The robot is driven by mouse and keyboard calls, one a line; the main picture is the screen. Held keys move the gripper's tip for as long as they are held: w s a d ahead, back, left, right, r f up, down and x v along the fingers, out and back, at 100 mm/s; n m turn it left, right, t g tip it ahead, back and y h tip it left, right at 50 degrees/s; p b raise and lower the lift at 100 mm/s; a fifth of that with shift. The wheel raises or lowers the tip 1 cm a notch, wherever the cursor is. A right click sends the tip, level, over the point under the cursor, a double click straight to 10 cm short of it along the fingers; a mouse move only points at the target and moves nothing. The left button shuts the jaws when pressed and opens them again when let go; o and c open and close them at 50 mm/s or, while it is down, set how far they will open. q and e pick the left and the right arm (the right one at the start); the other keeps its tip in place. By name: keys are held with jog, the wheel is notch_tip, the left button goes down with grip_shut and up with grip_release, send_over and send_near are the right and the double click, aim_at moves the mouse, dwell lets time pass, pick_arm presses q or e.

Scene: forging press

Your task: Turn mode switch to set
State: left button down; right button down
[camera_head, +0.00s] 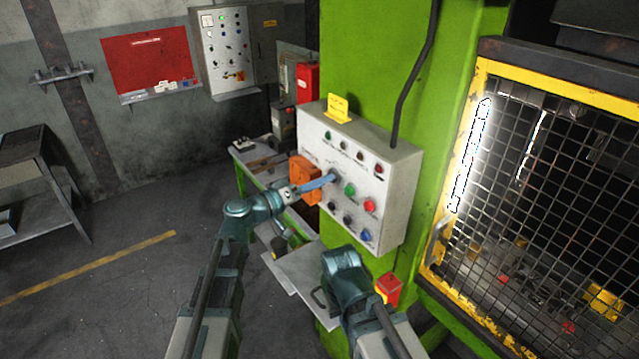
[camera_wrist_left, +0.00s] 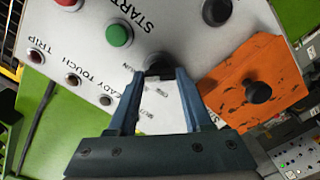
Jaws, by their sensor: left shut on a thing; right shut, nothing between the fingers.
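The mode switch is a black knob on the pale control box (camera_head: 400,215); in the left wrist view the knob (camera_wrist_left: 160,64) sits between the fingertips. My left gripper (camera_head: 330,178) is shut on it, with its blue fingers reaching in from the left in the head view. In the left wrist view the fingers (camera_wrist_left: 157,75) hide part of the knob and its printed labels, so its pointer direction cannot be told. My right arm's teal end (camera_head: 345,262) is low in front of the box, apart from it; its fingers are hard to make out.
An orange plate (camera_head: 304,180) with a black knob (camera_wrist_left: 257,90) is beside the switch. Green (camera_head: 350,189) and red (camera_head: 370,206) buttons lie to its right. A yellow-framed mesh guard (camera_head: 530,190) stands at right.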

pick_arm(q)
jog(key=shift+n, duration=4.1)
jog(key=shift+c, duration=1.6)
grip_release()
jog(key=shift+a, duration=0.1)
jog(key=v, duration=1.3)
jog(key=shift+s+a, duration=0.3)
jog(key=shift+d+f, duration=0.1)
